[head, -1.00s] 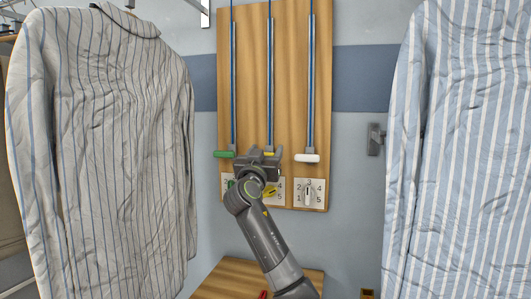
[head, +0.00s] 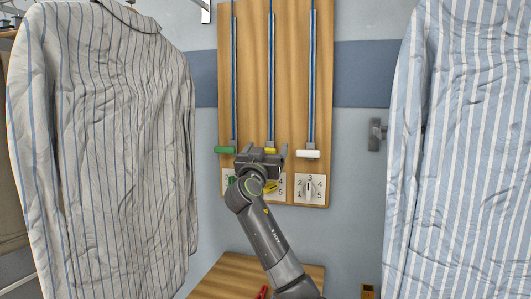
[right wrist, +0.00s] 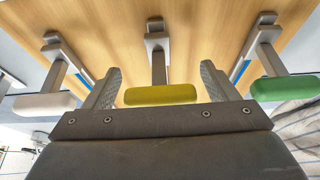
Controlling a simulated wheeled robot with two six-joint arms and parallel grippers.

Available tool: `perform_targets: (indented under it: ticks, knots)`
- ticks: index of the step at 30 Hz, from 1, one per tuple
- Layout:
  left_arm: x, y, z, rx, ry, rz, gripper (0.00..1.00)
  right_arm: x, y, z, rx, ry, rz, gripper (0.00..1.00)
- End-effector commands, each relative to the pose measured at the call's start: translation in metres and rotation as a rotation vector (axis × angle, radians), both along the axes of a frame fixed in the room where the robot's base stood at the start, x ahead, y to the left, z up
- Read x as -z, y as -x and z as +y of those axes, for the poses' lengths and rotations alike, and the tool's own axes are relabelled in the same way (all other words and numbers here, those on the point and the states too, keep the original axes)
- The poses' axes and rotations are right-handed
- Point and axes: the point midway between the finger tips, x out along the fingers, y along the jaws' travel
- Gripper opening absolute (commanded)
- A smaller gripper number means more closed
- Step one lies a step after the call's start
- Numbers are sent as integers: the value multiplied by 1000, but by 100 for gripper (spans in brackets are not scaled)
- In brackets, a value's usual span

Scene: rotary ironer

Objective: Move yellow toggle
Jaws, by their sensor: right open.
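The yellow toggle (head: 270,150) is a bar handle at the bottom of the middle rail on the wooden panel. My right gripper (head: 264,152) is just in front of it and partly hides it. In the right wrist view the yellow toggle (right wrist: 160,95) lies between the two spread fingers of my right gripper (right wrist: 159,82), with a gap on each side. The gripper is open and holds nothing. My left gripper is not in view.
A green handle (head: 225,150) and a white handle (head: 307,154) flank the yellow one on the wooden panel (head: 290,80). Numbered dials sit below, including one under the white handle (head: 308,187). Striped shirts hang left (head: 100,140) and right (head: 460,150).

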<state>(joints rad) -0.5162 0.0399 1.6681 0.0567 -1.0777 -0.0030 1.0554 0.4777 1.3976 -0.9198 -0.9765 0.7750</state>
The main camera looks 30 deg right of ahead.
Motion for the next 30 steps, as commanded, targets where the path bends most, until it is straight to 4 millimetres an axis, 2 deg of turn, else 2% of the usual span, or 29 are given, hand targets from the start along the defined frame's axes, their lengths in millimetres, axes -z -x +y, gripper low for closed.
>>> perform_targets:
  ticks: [5,10,24,30]
  knots:
    - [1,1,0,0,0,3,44,2,4,6,-2,1,-2,80]
    - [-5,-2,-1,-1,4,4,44,12,19,22,-4,0,-3,80]
    - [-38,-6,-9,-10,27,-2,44,53,79,94,-5,-3,0,80]
    - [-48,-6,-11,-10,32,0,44,63,97,115,-2,-1,1,80]
